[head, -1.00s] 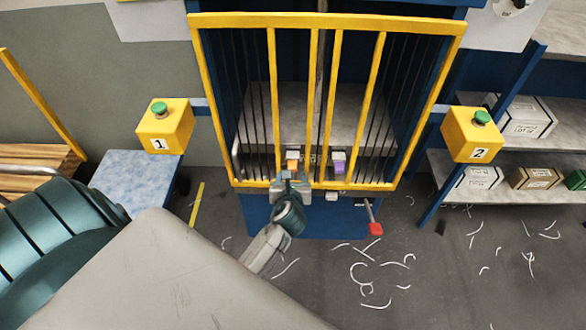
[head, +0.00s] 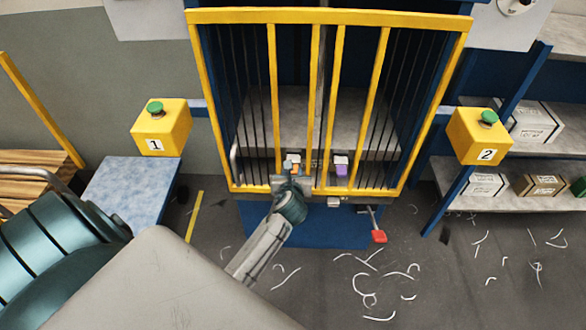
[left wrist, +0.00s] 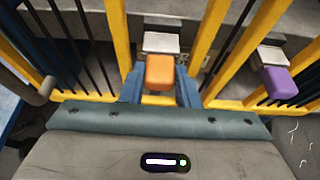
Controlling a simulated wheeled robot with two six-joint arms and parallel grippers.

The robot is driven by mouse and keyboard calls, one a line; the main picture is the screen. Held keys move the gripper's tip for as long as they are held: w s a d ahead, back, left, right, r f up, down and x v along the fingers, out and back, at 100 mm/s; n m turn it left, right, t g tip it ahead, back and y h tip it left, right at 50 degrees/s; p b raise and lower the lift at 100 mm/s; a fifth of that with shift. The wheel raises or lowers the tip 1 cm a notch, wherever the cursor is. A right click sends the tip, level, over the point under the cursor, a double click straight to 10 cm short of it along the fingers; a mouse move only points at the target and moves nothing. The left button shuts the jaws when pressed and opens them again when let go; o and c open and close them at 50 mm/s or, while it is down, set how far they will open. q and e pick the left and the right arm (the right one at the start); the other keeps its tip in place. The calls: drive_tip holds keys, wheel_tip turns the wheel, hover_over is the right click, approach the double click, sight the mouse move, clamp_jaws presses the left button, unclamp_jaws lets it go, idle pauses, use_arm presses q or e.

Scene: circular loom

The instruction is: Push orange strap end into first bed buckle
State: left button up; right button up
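The orange strap end (left wrist: 160,72) is a small orange block just in front of a pale metal buckle (left wrist: 161,42) behind the yellow bars. I cannot tell whether it sits inside the buckle. It also shows in the head view (head: 290,157), partly hidden by my left gripper. My left gripper (head: 291,178) reaches between two yellow bars. In the left wrist view, its blue fingers (left wrist: 160,88) stand on either side of the orange end, very close to it. Whether they press on it is unclear. My right gripper is not in view.
A purple strap end (left wrist: 279,82) sits at another buckle to the right. Yellow bars (head: 314,100) flank the gripper closely. Two yellow button boxes (head: 160,127) (head: 480,135) stand at the sides. A red-ended lever (head: 378,237) sticks out below; white scraps lie on the floor.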

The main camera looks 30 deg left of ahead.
use_arm(q)
clamp_jaws()
drive_tip(key=shift+s, duration=0.1)
drive_tip(key=s+d+p, duration=0.1)
drive_tip(key=s+p, duration=0.1)
drive_tip(key=s, duration=0.1)
drive_tip(key=s+d+p, duration=0.1)
drive_tip(key=shift+s+d+r, duration=0.1)
drive_tip(key=shift+s+d, duration=0.05)
drive_tip(key=shift+d, duration=0.2)
idle(0.4)
